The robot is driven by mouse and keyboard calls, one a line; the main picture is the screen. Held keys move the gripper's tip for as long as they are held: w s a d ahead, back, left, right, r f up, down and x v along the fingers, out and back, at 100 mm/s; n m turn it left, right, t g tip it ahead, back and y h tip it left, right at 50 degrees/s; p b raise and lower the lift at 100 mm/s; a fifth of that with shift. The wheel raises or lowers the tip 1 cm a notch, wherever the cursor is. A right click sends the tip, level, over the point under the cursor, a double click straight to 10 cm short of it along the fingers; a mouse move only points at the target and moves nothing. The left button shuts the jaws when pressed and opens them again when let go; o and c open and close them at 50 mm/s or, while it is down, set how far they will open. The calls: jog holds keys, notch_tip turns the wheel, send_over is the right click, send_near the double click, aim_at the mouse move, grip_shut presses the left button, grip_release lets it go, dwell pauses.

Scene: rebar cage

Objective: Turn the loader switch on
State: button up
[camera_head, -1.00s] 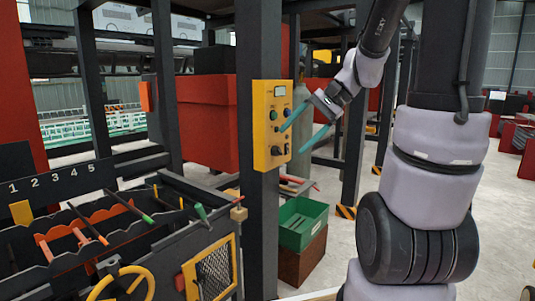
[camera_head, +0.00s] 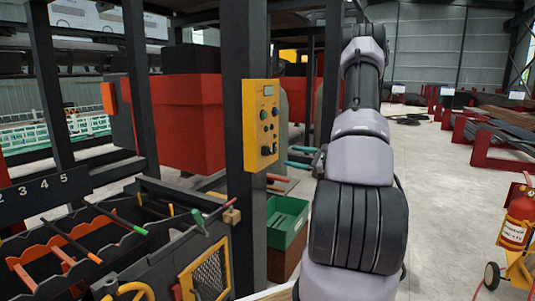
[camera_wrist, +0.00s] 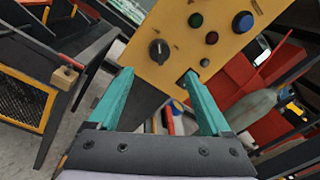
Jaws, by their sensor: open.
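The yellow control box (camera_head: 261,125) hangs on a dark post and carries a small display, several coloured buttons and a black rotary knob (camera_wrist: 159,51). The knob's white mark shows, but the labels are too small to read, so I cannot tell which control is the loader switch. My gripper (camera_head: 278,170) has its teal fingers open and empty near the box's lower right. In the wrist view my gripper (camera_wrist: 158,76) points at the box's lower edge, with the knob just beyond and between the fingertips. Contact is not visible. My arm hides part of the gripper in the head view.
The dark post (camera_head: 247,215) stands behind the box. A green bin (camera_head: 287,222) sits below it. A rack with rods and a yellow mesh panel (camera_head: 208,272) stands at lower left. A fire extinguisher (camera_head: 517,220) is at far right; open floor lies between.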

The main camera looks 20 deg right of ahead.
aim_at(271, 152)
jog(key=x, duration=1)
jog(key=shift+a+r, duration=0.1)
grip_shut()
